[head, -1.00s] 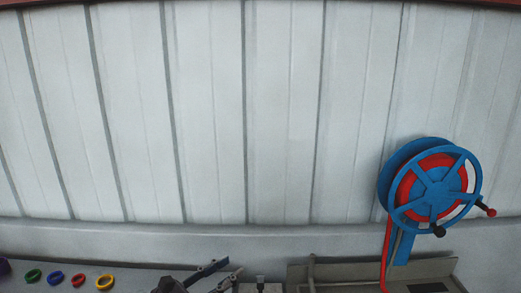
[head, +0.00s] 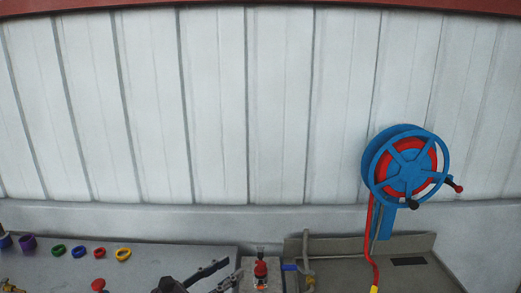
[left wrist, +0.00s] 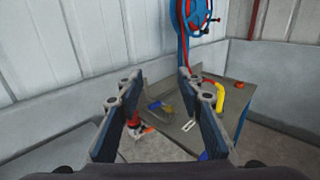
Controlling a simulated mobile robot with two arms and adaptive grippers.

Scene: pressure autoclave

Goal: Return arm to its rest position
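My left gripper (head: 233,269) shows at the bottom middle of the head view, with its two dark fingers spread apart. In the left wrist view my left gripper (left wrist: 163,88) is open, with nothing between its fingers. Beyond them is a bench with a red-topped fitting (left wrist: 135,125) and a yellow curved piece (left wrist: 220,97). My right gripper is in neither view.
A blue and red hose reel (head: 408,168) stands on the right, its red hose hanging down. Several coloured rings, including a yellow one (head: 123,254), lie on the grey table (head: 190,256). A red-topped fitting (head: 261,270) is close right of my left gripper. A pale panelled wall (head: 215,110) stands behind.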

